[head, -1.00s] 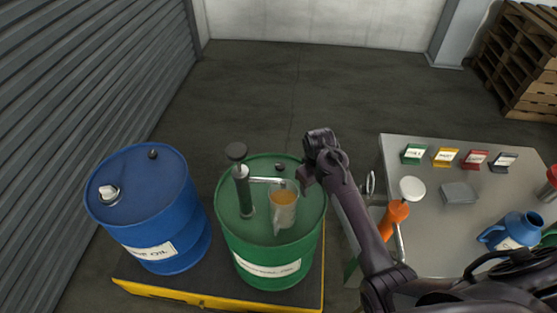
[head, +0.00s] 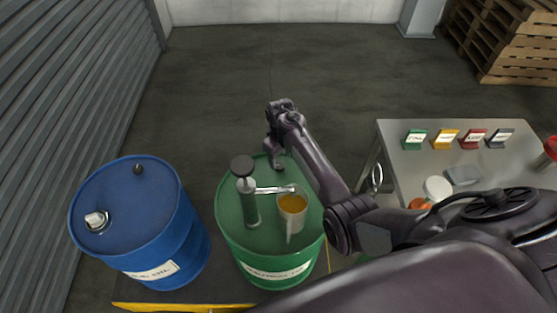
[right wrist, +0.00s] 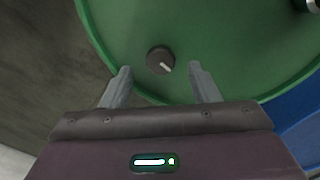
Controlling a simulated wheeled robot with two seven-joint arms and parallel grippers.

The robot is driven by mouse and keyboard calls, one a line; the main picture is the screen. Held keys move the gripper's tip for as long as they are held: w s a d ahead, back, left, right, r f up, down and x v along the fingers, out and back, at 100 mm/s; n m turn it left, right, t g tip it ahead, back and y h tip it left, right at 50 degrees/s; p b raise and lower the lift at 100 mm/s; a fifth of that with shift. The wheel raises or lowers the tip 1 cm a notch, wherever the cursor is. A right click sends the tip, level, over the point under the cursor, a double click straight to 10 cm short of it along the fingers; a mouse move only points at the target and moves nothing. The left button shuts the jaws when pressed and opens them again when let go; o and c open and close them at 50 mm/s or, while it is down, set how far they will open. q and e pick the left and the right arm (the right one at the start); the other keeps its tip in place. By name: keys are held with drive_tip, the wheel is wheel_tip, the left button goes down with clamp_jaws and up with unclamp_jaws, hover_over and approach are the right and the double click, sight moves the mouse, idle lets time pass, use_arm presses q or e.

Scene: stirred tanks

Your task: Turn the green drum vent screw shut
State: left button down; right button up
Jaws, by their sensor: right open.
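The green drum (head: 237,232) stands on a low platform. Its vent screw (right wrist: 160,60) is a small dark round knob with a pale line mark, near the rim of the lid in the right wrist view. My right gripper (right wrist: 160,82) is open, its two fingers on either side of the knob and a little short of it, touching nothing that I can see. In the head view the right gripper (head: 276,163) is above the drum's far rim and hides the screw. My left gripper is not in view.
A hand pump (head: 247,195) with a spout and a jug of amber liquid (head: 292,205) stand on the green lid. A blue drum (head: 130,215) is at left. A grey table (head: 400,165) with coloured label cards is at right.

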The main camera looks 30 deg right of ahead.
sight(279, 165)
wheel_tip(279, 165, down, 3)
drive_tip(key=shift+w+a+r, duration=0.1)
drive_tip(key=shift+w+r, duration=0.05)
drive_tip(key=shift+r, duration=0.05)
drive_tip(key=shift+w+f, duration=0.1)
drive_tip(key=shift+f, duration=0.35)
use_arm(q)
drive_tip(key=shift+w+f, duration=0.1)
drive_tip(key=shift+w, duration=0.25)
use_arm(e)
drive_tip(key=c, duration=1)
